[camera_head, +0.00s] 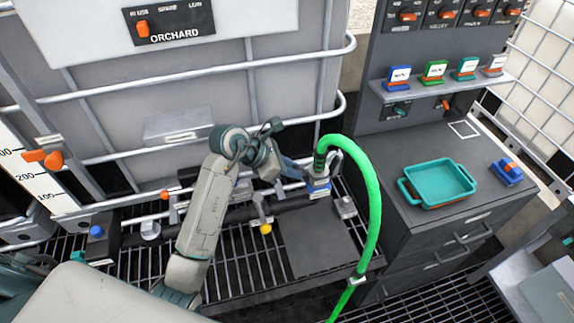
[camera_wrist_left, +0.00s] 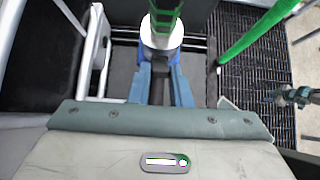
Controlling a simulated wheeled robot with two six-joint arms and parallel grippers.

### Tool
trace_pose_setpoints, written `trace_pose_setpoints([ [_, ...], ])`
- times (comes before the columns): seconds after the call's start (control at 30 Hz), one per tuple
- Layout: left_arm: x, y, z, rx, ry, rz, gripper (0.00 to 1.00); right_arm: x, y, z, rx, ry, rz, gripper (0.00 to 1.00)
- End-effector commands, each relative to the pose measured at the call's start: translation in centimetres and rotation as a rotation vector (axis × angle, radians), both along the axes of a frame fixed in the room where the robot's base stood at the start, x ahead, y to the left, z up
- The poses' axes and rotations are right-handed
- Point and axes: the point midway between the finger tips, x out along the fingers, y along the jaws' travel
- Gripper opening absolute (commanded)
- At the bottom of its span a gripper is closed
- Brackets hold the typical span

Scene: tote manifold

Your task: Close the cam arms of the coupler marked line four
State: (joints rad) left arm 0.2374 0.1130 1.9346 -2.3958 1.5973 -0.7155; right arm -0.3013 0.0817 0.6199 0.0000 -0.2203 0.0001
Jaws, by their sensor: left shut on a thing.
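A coupler with a blue body and white-grey collar (camera_head: 318,186) stands at the lower end of a bright green hose (camera_head: 375,200). Its label is too small to read. My left gripper (camera_head: 303,177) reaches it from the left, with its blue fingers at the coupler's side. In the left wrist view, the fingers (camera_wrist_left: 160,85) lie either side of the blue lower part of the coupler (camera_wrist_left: 161,50) and are shut on it. The cam arms cannot be made out clearly; the fingers and hose partly hide them.
A dark pipe (camera_head: 290,202) with a yellow knob (camera_head: 265,229) runs along the grating beneath the caged tote (camera_head: 240,95). The hose arches up and down to the right. A teal tray (camera_head: 441,183) sits on the grey cabinet, below a shelf of coloured label blocks (camera_head: 435,71).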

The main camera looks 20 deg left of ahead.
Motion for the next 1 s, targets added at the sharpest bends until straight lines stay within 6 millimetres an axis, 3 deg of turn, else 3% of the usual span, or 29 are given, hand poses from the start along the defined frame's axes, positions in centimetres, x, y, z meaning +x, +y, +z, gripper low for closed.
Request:
trace_pose_setpoints([
  [0.43,0.8,-1.2,0.9,0.208,0.146,-0.002,0.0,0.1,0.4,1.3,0.004,-0.001,-0.002,0.4],
  [1.0,0.9,-1.3,0.8,0.25,0.175,-0.002,0.0,0.1,0.2,1.4,0.002,-0.002,-0.001,0.4],
])
